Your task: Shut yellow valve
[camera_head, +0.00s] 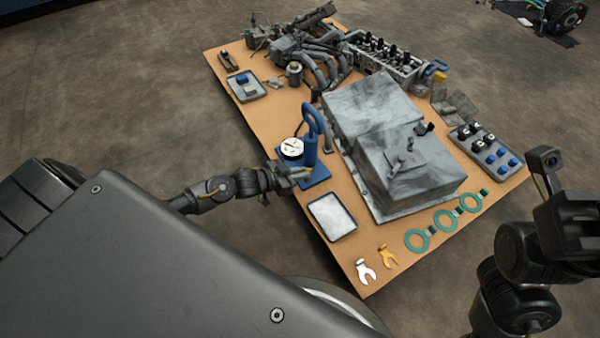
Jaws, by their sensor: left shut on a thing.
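No part that I can clearly make out as a yellow valve shows. A small yellow piece (439,77) sits at the far right of the board, beside the cylinder head and a blue looped part; it is too small to tell what it is. A yellow forked piece (388,256) lies flat near the front edge. My left gripper (298,175) is shut at the base of the blue stand (311,152) with a white round dial (292,148); the exact contact is hard to see. My right arm (520,265) is at the lower right, away from the board; its fingertips cannot be made out.
A large grey metal box (425,165) fills the middle of the brown board (341,257). A white tray (332,216), a white forked piece (366,271) and green rings (445,221) lie in front. A tray of blue and black parts (487,150) is at right. Engine parts (305,55) crowd the back.

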